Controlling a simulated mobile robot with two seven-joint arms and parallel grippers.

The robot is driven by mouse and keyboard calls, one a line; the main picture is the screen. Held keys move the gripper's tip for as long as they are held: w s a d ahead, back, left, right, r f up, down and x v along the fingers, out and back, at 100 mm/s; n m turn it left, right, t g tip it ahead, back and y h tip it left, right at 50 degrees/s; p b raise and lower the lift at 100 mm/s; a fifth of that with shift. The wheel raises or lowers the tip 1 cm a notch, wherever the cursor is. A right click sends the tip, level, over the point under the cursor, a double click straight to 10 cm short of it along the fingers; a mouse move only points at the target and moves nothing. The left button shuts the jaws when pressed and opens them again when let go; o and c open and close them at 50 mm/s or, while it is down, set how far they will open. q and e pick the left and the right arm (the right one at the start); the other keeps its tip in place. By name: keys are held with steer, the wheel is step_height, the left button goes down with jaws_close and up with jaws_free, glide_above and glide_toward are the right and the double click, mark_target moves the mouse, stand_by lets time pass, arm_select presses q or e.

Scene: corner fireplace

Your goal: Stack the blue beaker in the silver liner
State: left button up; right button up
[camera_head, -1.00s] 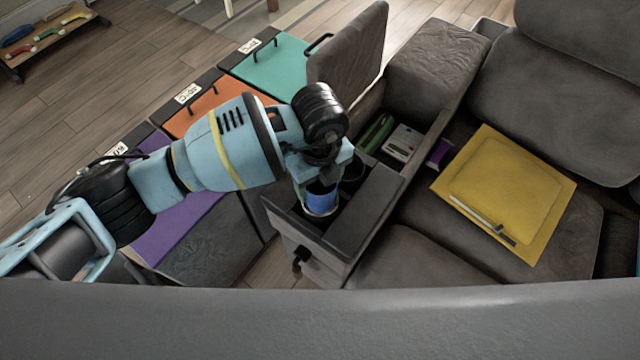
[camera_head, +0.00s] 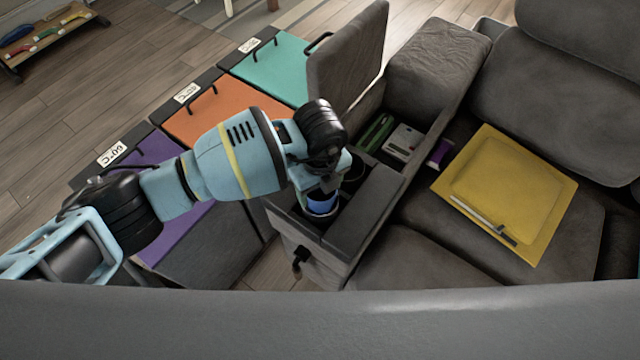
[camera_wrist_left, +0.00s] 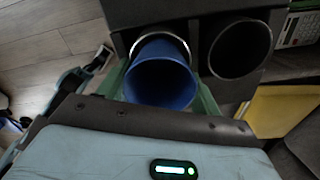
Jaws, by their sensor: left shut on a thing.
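The blue beaker (camera_head: 321,204) is in my left gripper (camera_head: 322,184), at the near cup hole of the sofa console. In the left wrist view my left gripper (camera_wrist_left: 160,84) has one finger on each side of the blue beaker (camera_wrist_left: 160,84), whose open mouth faces the camera. A bright arc of the silver liner (camera_wrist_left: 157,36) shows at the hole, just beyond the beaker. The beaker overlaps the liner in this view; how deep it sits is hidden. My right gripper is not in view.
A second, dark, empty-looking cup hole (camera_wrist_left: 240,48) lies beside the liner. The console lid (camera_head: 347,58) stands raised behind an open compartment with a green item and a pale device. Purple, orange and teal lidded bins stand left.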

arm_select(q)
steer(key=shift+f, duration=0.25)
steer(key=o, duration=1)
steer(key=shift+c, duration=0.2)
step_height(320, 180, up, 13)
steer(key=p, duration=0.1)
steer(key=shift+r, duration=0.2)
